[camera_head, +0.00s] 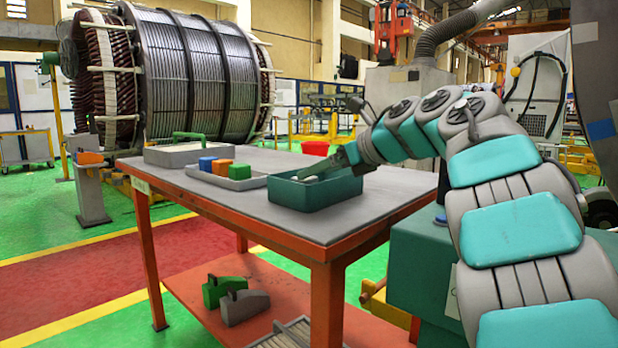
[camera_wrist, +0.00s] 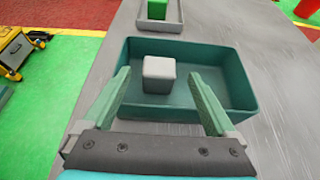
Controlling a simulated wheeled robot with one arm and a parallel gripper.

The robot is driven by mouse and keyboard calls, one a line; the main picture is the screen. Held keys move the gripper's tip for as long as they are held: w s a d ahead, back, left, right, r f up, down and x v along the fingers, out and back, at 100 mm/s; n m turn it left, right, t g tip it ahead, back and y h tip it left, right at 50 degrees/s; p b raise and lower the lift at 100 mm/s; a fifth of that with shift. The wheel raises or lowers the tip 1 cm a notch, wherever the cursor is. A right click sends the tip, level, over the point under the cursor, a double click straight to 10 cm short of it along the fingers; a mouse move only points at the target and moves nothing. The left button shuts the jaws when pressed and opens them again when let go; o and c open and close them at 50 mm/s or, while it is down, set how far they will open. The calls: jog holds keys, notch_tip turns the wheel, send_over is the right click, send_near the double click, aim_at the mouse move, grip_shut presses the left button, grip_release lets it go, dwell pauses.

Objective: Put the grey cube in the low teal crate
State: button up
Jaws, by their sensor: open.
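My gripper (camera_wrist: 160,80) is open, with one teal finger on each side of the cube and a visible gap to both. The fingers reach into the crate over its near wall. In the head view the crate (camera_head: 318,196) stands on the table's right part, and my gripper (camera_head: 328,170) points down into it. Only a small pale patch of the cube shows there.
A shallow grey tray (camera_head: 213,181) with a blue cube (camera_head: 207,164), an orange cube (camera_head: 222,167) and a green cube (camera_head: 239,170) stands left of the crate. Another grey tray (camera_head: 180,155) lies behind it. The table's front (camera_head: 235,208) is bare.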

jog(key=v, duration=0.7)
